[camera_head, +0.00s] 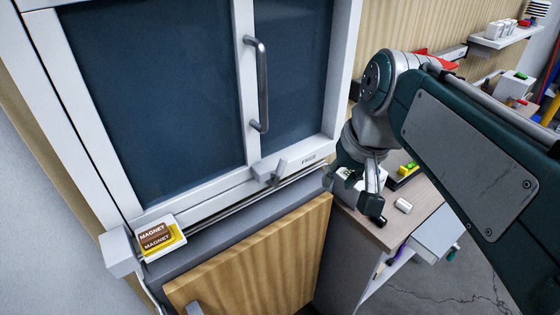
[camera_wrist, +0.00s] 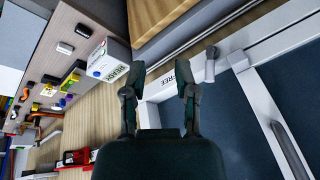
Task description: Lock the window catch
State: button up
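The window catch (camera_head: 277,172) is a small grey lever on the white bottom rail of the window frame (camera_head: 195,198). It stands tilted out from the rail, with a "FREE" label (camera_head: 309,158) to its right. In the wrist view the catch (camera_wrist: 211,65) is right of the fingertips, with the label close by. A grey bar handle (camera_head: 263,85) is on the window sash above. My gripper (camera_head: 352,194) is open and empty, to the right of the catch and apart from it. Its two fingers show spread in the wrist view (camera_wrist: 159,90).
A yellow and brown magnet box (camera_head: 160,238) sits at the sill's left end. A wooden panel (camera_head: 250,255) is below the sill. A bench (camera_head: 425,196) at right holds a white block (camera_head: 403,205) and a box marked "READY" (camera_wrist: 112,63). A white shelf (camera_head: 503,38) is behind.

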aim_at(285, 157)
jog(key=w+a+r+g+y, duration=0.1)
jog(key=w+a+r+g, duration=0.15)
jog(key=w, duration=0.25)
jog(key=w+a+r+g+y, duration=0.1)
jog(key=w+a+r, duration=0.15)
jog(key=w, duration=0.25)
jog(key=shift+t, duration=0.35)
jog(key=x, duration=1.1)
jog(key=shift+a+f, duration=0.25)
grip_shut()
